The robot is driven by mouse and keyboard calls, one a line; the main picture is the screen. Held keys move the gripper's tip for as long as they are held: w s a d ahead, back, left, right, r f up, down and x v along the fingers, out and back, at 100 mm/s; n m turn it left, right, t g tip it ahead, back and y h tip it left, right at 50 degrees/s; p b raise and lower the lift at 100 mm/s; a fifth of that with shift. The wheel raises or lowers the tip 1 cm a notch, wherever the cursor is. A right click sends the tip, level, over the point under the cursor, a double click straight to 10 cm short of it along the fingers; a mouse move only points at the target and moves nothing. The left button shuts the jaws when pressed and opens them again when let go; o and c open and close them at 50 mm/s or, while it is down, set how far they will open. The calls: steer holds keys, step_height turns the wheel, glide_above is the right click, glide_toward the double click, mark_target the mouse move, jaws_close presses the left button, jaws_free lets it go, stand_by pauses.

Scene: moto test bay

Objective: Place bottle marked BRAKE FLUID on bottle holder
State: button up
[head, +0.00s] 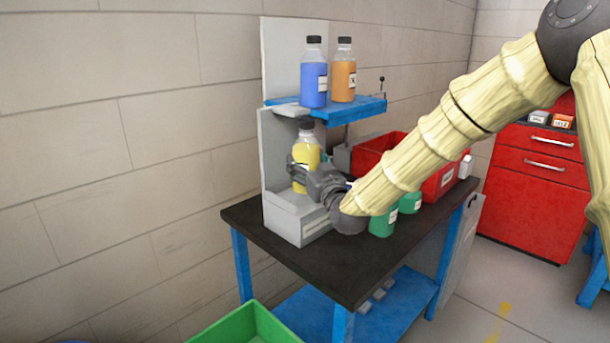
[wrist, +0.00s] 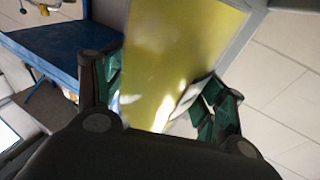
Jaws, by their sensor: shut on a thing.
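A yellow bottle (head: 308,152) with a black cap stands about upright in the head view, in front of a grey stand (head: 277,160) and over its low base. Its yellow side (wrist: 178,55) fills the middle of the wrist view. My gripper (head: 305,172) is shut on this bottle, with a finger on each side in the wrist view (wrist: 163,88). I cannot read the bottle's label, or tell whether its bottom touches the base. A blue bottle (head: 314,80) and an orange bottle (head: 344,78) stand on the blue shelf (head: 362,106) above.
The stand is on a dark-topped table (head: 262,222) with blue legs. A red bin (head: 378,153) and green bottles (head: 382,224) stand right of the stand, near my arm. The blue shelf hangs close above the yellow bottle. A green crate (head: 248,326) is below in front.

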steer(key=shift+w+a, duration=0.3)
steer(key=shift+a, duration=0.15)
step_height(320, 180, down, 4)
steer(key=shift+d+r, duration=0.1)
steer(key=shift+r, duration=0.15)
steer(key=shift+f, duration=0.1)
steer(key=o, duration=1.5)
steer(key=b+v, duration=0.1)
steer(key=v, duration=1.1)
steer(key=shift+s, duration=0.1)
